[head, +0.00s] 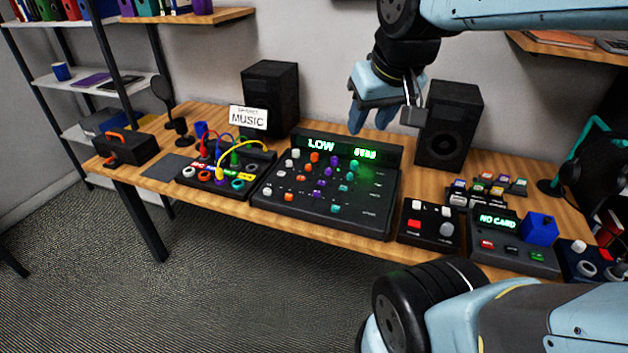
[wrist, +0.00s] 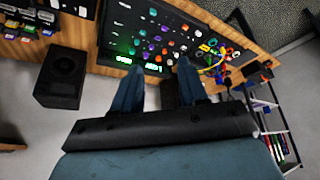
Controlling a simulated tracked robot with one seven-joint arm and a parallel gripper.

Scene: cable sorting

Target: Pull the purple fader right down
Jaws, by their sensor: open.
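A black mixer console (head: 268,190) lies in the middle of the table, with a lit green display reading LOW along its back edge. It bears rows of white, orange, purple and teal caps. The purple caps (head: 319,185) run in a slanting line near its middle; I cannot tell which one is the fader. The mixer also shows upside down in the wrist view (wrist: 128,45). My gripper (head: 371,120) is open and empty, high above the back right of the mixer, apart from it. Its two fingers show in the wrist view (wrist: 158,75).
Black speakers (head: 270,97) (head: 449,122) stand behind the mixer at left and right. A patch panel (head: 215,178) with colored cables lies left of it. A small button box (head: 432,222) and a NO CARD device (head: 497,222) lie right. A MUSIC sign (head: 248,118) stands behind.

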